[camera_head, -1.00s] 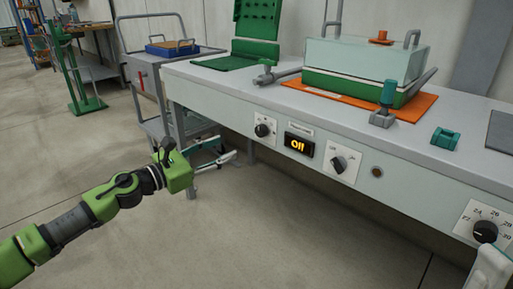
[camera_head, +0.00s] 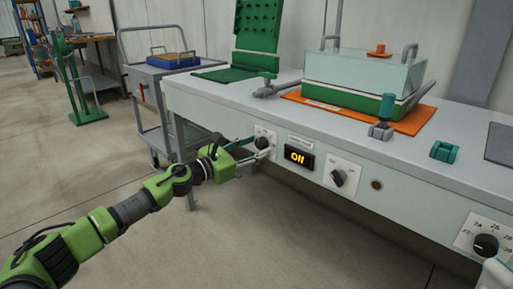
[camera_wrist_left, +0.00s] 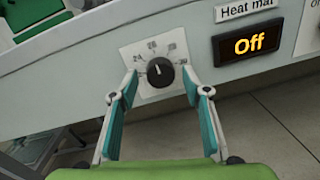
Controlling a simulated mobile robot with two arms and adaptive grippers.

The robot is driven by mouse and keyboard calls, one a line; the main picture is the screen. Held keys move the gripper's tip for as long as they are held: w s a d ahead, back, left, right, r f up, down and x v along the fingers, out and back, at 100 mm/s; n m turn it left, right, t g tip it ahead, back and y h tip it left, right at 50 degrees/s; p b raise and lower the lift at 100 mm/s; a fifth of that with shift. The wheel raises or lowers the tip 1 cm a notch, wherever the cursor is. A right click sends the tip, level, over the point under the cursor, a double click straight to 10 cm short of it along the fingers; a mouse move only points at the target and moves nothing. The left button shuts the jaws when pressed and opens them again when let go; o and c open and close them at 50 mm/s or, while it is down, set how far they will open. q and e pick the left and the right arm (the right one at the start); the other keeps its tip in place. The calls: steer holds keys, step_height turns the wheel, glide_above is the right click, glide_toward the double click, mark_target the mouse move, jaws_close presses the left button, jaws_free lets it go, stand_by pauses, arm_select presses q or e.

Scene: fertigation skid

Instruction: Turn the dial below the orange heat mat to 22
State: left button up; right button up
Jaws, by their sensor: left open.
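The orange heat mat (camera_head: 417,122) lies on the bench under a covered green tray. On the bench front below are a black dial (camera_head: 262,142), an "Off" display (camera_head: 298,156) and a switch knob (camera_head: 338,178). In the left wrist view the dial (camera_wrist_left: 160,72) has a white pointer towards the top, around 26 to 28; its low end is partly hidden by a finger. The display (camera_wrist_left: 250,44) there is labelled "Heat mat". My left gripper (camera_wrist_left: 160,88) is open, its teal-padded fingers on either side of the dial, with gaps visible.
A second numbered dial (camera_head: 486,245) sits at the far right of the bench front. A grey trolley (camera_head: 160,100) stands left of the bench. The floor in front is clear.

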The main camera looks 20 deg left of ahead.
arm_select(q)
steer(key=shift+w+d, duration=0.2)
steer(key=shift+w, duration=0.15)
steer(key=c, duration=1.1)
